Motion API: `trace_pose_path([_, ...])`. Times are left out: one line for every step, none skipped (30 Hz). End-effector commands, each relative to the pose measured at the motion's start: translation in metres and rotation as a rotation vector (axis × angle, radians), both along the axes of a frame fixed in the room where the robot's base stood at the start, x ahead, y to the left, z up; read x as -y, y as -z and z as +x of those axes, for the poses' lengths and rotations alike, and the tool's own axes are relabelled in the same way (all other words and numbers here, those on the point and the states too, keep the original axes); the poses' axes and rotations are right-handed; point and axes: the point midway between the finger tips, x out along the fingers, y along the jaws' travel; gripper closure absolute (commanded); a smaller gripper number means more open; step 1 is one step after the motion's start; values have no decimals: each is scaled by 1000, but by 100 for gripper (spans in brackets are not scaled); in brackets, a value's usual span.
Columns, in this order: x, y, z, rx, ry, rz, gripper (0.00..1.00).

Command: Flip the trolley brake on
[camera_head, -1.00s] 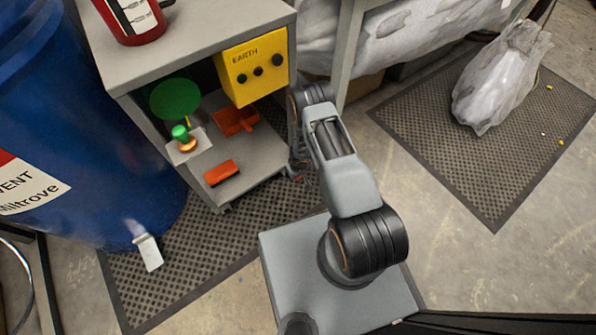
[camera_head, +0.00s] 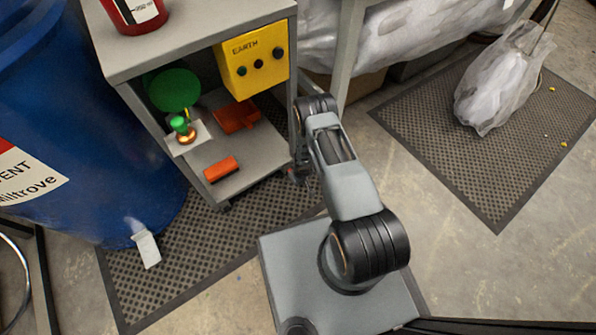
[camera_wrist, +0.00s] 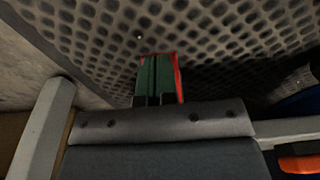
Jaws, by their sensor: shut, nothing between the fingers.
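The grey trolley (camera_head: 192,32) stands at the left centre in the head view, with an open lower shelf. My gripper (camera_head: 302,176) is low beside its front right leg, small and partly hidden by my own arm. In the wrist view my gripper (camera_wrist: 155,99) is shut and empty, its dark fingers pointing at the mat. The wheel at that corner is hidden.
A yellow EARTH box (camera_head: 254,62), a green button (camera_head: 179,124) and orange pieces (camera_head: 221,168) are in or on the trolley. A blue drum (camera_head: 90,110) stands at its left. A perforated mat (camera_head: 185,262) lies below. A plastic bag (camera_head: 495,85) lies on the right mat.

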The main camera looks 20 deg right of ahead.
Motion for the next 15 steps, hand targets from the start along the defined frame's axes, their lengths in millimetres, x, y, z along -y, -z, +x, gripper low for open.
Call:
trace_pose_path([1, 3, 0, 0, 1, 0, 100])
trace_pose_path([1, 4, 0, 0, 2, 0, 100])
trace_pose_path([1, 4, 0, 0, 2, 0, 100])
trace_pose_path([1, 5, 0, 0, 3, 0, 100])
trace_pose_path([2, 5, 0, 0, 3, 0, 100])
trace_pose_path([2, 6, 0, 0, 3, 0, 100])
trace_pose_path([2, 6, 0, 0, 3, 0, 100])
trace_pose_path([2, 6, 0, 0, 3, -1, 100])
trace_pose_path([2, 6, 0, 0, 3, -1, 100])
trace_pose_path([2, 7, 0, 0, 3, 0, 100])
trace_pose_path([2, 7, 1, 0, 3, 0, 100])
trace_pose_path([2, 7, 1, 0, 3, -1, 100])
trace_pose_path([2, 7, 1, 0, 3, 0, 100])
trace_pose_path([2, 7, 1, 0, 3, 0, 100])
trace_pose_path([1, 7, 1, 0, 3, 0, 100])
